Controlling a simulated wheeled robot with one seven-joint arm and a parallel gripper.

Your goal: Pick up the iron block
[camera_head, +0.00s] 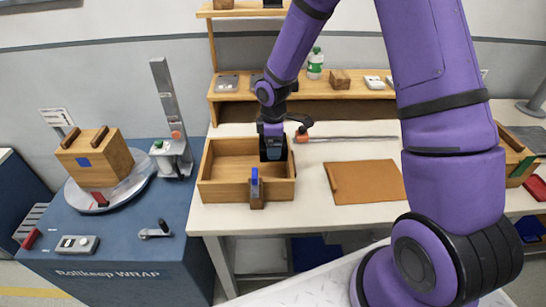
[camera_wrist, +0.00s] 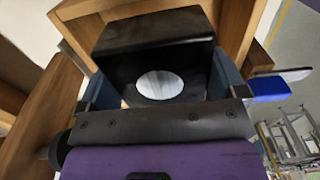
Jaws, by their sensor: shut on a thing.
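The iron block (camera_wrist: 155,45) is black with a white round spot on its face. In the wrist view it sits between the two blue-grey fingers of my gripper (camera_wrist: 162,88), which is shut on it. In the head view my gripper (camera_head: 273,153) points down at the right part of an open wooden box (camera_head: 212,188) on the white table. The block is mostly hidden by the gripper there. I cannot tell whether it touches the box floor.
A wooden clamp with a blue part (camera_head: 256,190) stands at the box's front wall. A brown board (camera_head: 368,183) lies to the right, with a thin metal rod (camera_head: 355,138) behind it. A shelf (camera_head: 330,96) stands at the back. A blue wrapping machine (camera_head: 110,255) stands left.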

